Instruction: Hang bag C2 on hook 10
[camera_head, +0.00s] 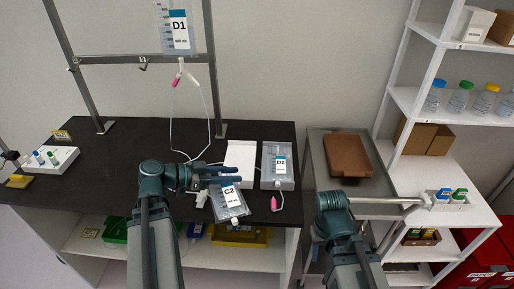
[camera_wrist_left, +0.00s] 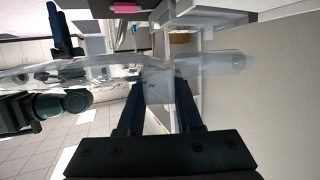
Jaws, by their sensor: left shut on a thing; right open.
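Bag C2 (camera_head: 229,203) is a clear bag with a blue and white label, held at the front of the dark bench. My left gripper (camera_head: 236,176) is shut on its upper end. In the left wrist view the clear bag (camera_wrist_left: 158,85) lies between the left fingers. My right arm is at the lower right of the head view, where its fingers are hidden. Dark blue finger-like parts of what appears to be my right gripper (camera_wrist_left: 64,32) show in the left wrist view, apart from anything. A small hook (camera_head: 143,65) is on the rack bar; no hook number is readable.
Bag D1 (camera_head: 180,30) hangs from the rack, its tubing looping to the bench (camera_head: 110,150). Bag D2 (camera_head: 278,165) lies in a white tray beside C2. A cart with a brown tray (camera_head: 348,156) and white shelves (camera_head: 400,98) stand to the right.

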